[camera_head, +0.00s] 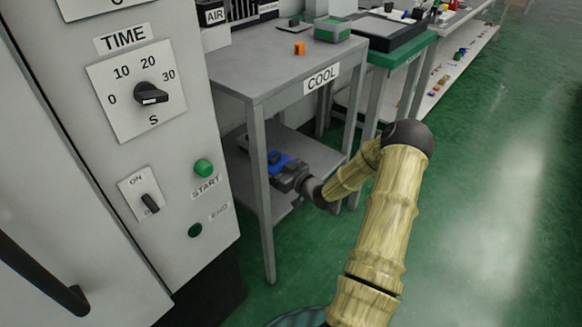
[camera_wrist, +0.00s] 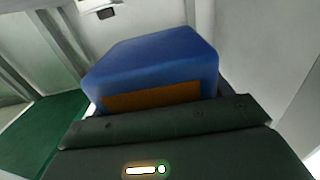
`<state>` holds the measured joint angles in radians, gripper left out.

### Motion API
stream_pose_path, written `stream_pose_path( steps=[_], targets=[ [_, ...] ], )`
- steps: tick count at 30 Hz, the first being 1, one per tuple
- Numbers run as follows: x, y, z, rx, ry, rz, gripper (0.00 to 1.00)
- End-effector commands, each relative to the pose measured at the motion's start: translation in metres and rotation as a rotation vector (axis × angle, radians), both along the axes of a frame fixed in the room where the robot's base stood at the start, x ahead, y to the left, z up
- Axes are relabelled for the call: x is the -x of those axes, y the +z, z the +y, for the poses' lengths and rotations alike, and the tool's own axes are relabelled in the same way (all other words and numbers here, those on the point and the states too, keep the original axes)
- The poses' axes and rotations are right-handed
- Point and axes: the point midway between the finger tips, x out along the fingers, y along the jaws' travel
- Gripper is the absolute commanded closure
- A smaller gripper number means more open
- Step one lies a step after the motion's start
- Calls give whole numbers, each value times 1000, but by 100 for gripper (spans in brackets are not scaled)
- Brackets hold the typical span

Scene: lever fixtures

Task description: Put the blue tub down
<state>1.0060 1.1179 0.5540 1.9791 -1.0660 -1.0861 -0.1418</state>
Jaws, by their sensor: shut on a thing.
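The blue tub (camera_head: 279,161) is at my gripper (camera_head: 285,172), between the upper and lower shelves of the grey table. In the wrist view the blue tub (camera_wrist: 155,62) fills the upper middle, with an orange-brown patch (camera_wrist: 152,96) on its near side. My gripper (camera_wrist: 165,118) is shut on the tub; its fingertips are mostly hidden. The lower shelf (camera_head: 310,157) lies around and beneath the tub. I cannot tell whether the tub touches it.
The table top (camera_head: 262,66) marked COOL is above my gripper, and its front leg (camera_head: 264,200) stands just left of it. A grey cabinet with a TIME dial (camera_head: 150,94) is at left. A small orange block (camera_head: 299,48) and a green-topped box (camera_head: 332,30) are on the table. Green floor is open at right.

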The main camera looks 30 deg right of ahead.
Motion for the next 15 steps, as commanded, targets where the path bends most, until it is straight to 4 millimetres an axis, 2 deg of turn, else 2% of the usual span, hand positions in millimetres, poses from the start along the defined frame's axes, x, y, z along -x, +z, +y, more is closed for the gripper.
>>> stream_pose_path(
  steps=[3,11,15],
  targets=[
    [-4,1,9,2,21,-2,82],
    [-4,0,9,2,19,-2,82],
    [-3,-16,8,-2,17,1,82]
  ],
)
